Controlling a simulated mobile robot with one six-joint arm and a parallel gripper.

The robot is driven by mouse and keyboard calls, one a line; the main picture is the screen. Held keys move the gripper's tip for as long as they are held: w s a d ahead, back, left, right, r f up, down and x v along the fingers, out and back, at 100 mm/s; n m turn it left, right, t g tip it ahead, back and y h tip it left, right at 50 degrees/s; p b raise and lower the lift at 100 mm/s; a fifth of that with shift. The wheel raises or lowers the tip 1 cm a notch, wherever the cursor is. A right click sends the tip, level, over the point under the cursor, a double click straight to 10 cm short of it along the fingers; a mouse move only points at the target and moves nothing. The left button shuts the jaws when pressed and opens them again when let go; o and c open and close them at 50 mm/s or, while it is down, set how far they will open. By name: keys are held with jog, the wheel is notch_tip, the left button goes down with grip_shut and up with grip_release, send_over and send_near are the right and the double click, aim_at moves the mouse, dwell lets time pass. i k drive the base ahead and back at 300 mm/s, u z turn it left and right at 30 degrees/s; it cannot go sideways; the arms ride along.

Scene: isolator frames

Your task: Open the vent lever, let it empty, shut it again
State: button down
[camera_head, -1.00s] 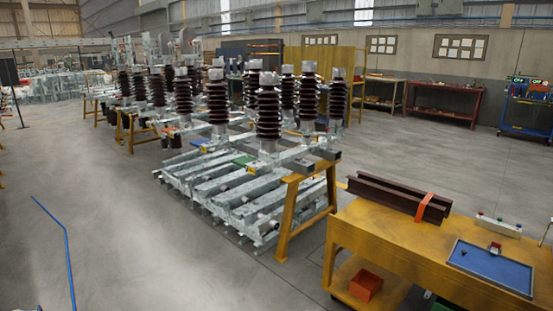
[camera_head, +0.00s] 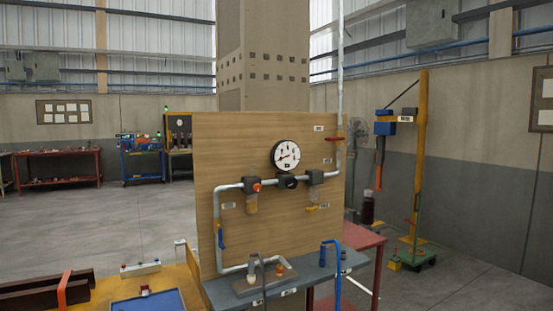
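A wooden panel (camera_head: 270,145) carries grey pipework (camera_head: 218,205) with a round white-faced gauge (camera_head: 286,156). A red lever (camera_head: 333,138) sits on the pipe at the panel's upper right. A yellow lever (camera_head: 312,208) sits below the right-hand unit (camera_head: 315,178). A blue lever (camera_head: 221,239) lies along the pipe at the lower left. The small labels are too small to read, so I cannot tell which lever is the vent lever. My gripper is not in view.
A grey-blue bench (camera_head: 222,290) with fittings and a blue hose (camera_head: 337,270) stands under the panel. A yellow workbench (camera_head: 195,265) with a blue tray (camera_head: 150,304) adjoins at left. A red table (camera_head: 362,237) and yellow post (camera_head: 418,150) stand right. Floor beyond left is open.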

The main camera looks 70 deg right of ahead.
aim_at(220, 244)
jog(key=u, duration=1.2)
jog(key=k, duration=0.15)
jog(key=z, duration=3.25)
jog(key=k, duration=0.6)
jog(key=u, duration=0.2)
jog(key=i, duration=0.6)
